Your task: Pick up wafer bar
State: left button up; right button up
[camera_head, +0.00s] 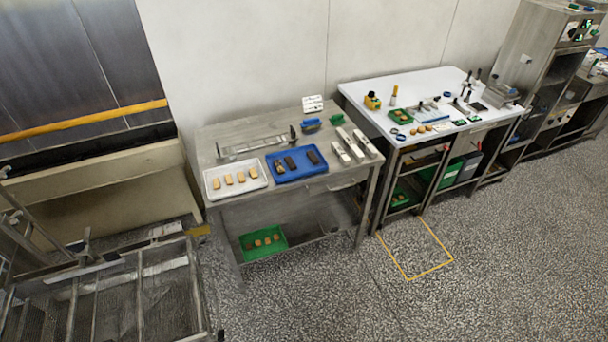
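Several small tan bars, which look like wafer bars (241,177), lie in a row on a white tray (212,194). The tray stands at the front left of a steel table (208,145). Beside it a blue tray (302,171) holds a few dark brown bars (313,157). More tan pieces (258,242) lie in a green crate (247,254) on the table's lower shelf. Neither of my grippers is in the picture.
White-topped bench (436,85) with tools and small trays stands to the right. Long white blocks (344,152) lie on the steel table's right side. A mesh-topped machine (160,290) fills the lower left. Speckled floor (450,305) in front is clear, with a yellow outline.

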aim_at(279, 167)
jog(key=u, duration=0.75)
jog(key=k, duration=0.15)
jog(key=z, duration=1.7)
jog(key=i, duration=1)
jog(key=u, duration=0.25)
